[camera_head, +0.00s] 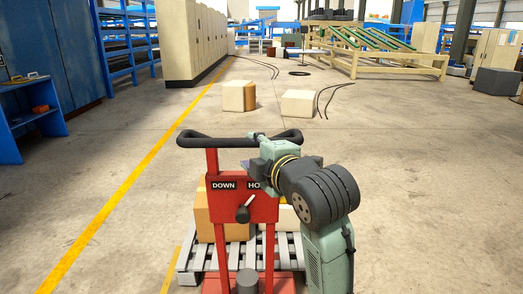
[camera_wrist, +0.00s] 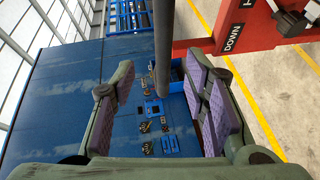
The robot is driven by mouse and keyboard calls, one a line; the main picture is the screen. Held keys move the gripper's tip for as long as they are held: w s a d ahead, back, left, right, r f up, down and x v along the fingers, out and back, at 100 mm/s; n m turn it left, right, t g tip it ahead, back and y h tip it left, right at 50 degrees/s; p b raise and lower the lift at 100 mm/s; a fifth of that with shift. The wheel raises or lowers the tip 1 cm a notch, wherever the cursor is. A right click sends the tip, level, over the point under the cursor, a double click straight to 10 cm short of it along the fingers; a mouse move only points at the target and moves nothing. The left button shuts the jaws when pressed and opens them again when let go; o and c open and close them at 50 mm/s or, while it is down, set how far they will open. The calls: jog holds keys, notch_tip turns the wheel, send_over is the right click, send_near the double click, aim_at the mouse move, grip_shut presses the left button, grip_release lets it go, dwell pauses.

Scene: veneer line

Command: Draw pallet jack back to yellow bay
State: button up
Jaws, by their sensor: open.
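The red pallet jack (camera_head: 226,208) stands in front of me in the head view, with a black looped handle (camera_head: 205,141) on top and a lever on its panel. A slatted grey pallet (camera_head: 190,262) with boxes lies behind its panel. My gripper (camera_head: 257,142) is at the right part of the handle. In the wrist view, my gripper (camera_wrist: 160,90) is open, and the dark handle bar (camera_wrist: 163,45) shows between its purple-padded fingers. I cannot tell whether they touch it. A yellow floor line (camera_head: 120,198) runs along the left; no whole bay is clear.
Two boxes (camera_head: 239,96) (camera_head: 298,103) sit on the floor ahead, with dark cables beside the right one. Blue cabinets (camera_head: 50,40) and a blue bench (camera_head: 32,118) stand at left, beige lockers (camera_head: 185,40) farther back. Floor on both sides of the jack is clear.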

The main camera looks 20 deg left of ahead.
aim_at(242, 144)
jog(key=x, duration=0.3)
jog(key=p+x, duration=0.1)
jog(key=x, duration=0.3)
jog(key=p+x, duration=0.1)
jog(key=x, duration=0.3)
jog(key=shift+d+f, duration=0.2)
jog(key=shift+f, duration=0.1)
jog(key=shift+c, duration=0.5)
grip_shut()
